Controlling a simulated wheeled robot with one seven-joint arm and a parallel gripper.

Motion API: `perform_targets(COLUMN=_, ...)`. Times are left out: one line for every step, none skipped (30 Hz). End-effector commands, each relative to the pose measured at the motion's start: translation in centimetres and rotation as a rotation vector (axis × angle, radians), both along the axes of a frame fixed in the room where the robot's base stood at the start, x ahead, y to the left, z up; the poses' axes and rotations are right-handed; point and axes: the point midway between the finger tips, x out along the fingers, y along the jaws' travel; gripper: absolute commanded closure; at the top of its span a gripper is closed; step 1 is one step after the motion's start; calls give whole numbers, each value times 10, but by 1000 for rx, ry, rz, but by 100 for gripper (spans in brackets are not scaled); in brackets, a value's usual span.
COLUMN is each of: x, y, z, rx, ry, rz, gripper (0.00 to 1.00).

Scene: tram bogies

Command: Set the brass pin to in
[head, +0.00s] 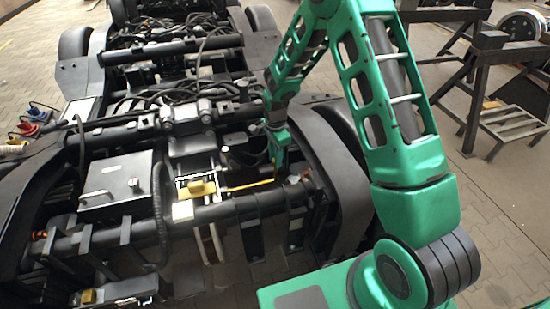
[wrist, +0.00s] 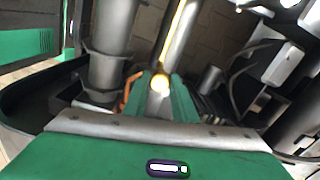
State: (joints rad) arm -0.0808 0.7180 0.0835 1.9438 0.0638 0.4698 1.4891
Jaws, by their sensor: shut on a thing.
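The brass pin (head: 250,186) is a thin yellow rod lying across the dark bogie frame, beside a yellow block (head: 201,188) on a pale bracket. My gripper (head: 277,172) points down at the rod's right end and is shut on it. In the wrist view the brass pin (wrist: 174,34) runs away from between the green fingers (wrist: 160,92), with a bright round end at the jaws. I cannot tell how the pin's far end meets the block.
A grey box (head: 115,185) sits left on the bogie. Hoses and cables (head: 200,85) crowd the back. A curved black guard (head: 340,175) stands close to the right of my gripper. Black metal stands (head: 485,80) are on the paved floor at right.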

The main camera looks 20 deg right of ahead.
Motion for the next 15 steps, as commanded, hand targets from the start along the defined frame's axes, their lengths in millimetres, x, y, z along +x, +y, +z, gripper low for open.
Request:
perform_targets(x=1, y=6, z=0, rx=2, ry=-3, rz=3, gripper=100)
perform_targets(x=1, y=10, z=0, rx=2, ry=-3, rz=3, gripper=100)
perform_targets(x=1, y=16, z=0, rx=2, ry=-3, rz=3, gripper=100)
perform_targets(x=1, y=21, z=0, rx=1, ry=-3, rz=3, gripper=100)
perform_targets(x=1, y=27, z=0, rx=2, ry=-4, rz=4, gripper=100)
perform_targets(x=1, y=37, z=0, rx=3, ry=-4, rz=6, gripper=100)
perform_targets(x=2, y=44, z=0, rx=3, ry=-4, rz=5, gripper=100)
perform_targets(x=2, y=52, z=1, rx=2, ry=-5, rz=5, gripper=100)
perform_targets(x=2, y=63, z=1, rx=2, ry=-5, rz=7, gripper=100)
perform_targets(x=2, y=71, z=1, rx=3, ry=-5, rz=6, gripper=100)
perform_targets(x=2, y=79, z=1, rx=3, ry=-5, rz=6, gripper=100)
perform_targets(x=2, y=90, z=1, rx=3, ry=-5, rz=6, gripper=100)
perform_targets(x=2, y=98, z=0, rx=3, ry=-5, rz=5, gripper=100)
perform_targets(x=2, y=105, z=0, rx=3, ry=-5, rz=6, gripper=100)
perform_targets(x=2, y=115, z=0, rx=3, ry=-5, rz=5, gripper=100)
